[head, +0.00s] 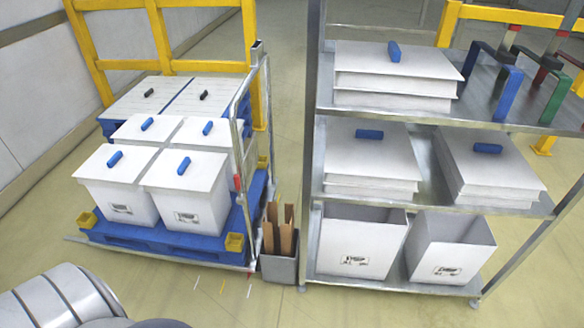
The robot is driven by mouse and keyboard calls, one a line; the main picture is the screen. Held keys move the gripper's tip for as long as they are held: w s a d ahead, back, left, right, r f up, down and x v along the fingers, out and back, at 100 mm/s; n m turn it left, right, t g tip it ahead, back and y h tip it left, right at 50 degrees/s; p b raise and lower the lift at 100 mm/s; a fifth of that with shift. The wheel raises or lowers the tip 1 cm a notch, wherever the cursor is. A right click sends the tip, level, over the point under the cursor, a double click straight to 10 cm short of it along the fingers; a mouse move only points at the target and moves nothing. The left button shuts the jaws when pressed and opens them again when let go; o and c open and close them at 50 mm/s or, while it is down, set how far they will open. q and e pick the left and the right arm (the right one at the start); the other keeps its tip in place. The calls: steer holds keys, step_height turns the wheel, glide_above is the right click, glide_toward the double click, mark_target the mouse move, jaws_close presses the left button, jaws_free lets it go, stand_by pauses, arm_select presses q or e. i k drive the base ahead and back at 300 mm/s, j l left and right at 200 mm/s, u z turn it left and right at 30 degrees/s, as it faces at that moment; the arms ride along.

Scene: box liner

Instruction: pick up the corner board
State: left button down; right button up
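Brown corner boards (286,238) stand upright in a small grey bin (279,271) on the floor. Their tops stick out above the bin's rim, and their lower ends are hidden inside it. The bin sits in the narrow gap between the blue pallet and the metal shelf. Neither of my grippers is in view. Only a rounded silver part of my own body shows at the bottom left, well away from the bin.
White lidded boxes (188,214) stand on a blue pallet (150,236) within a metal frame at the left. A metal shelf (451,204) at the right holds stacked white lids and open white boxes (356,263). The floor in front is clear.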

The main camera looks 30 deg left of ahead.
mark_target(269, 245)
steer(key=u, duration=1.05)
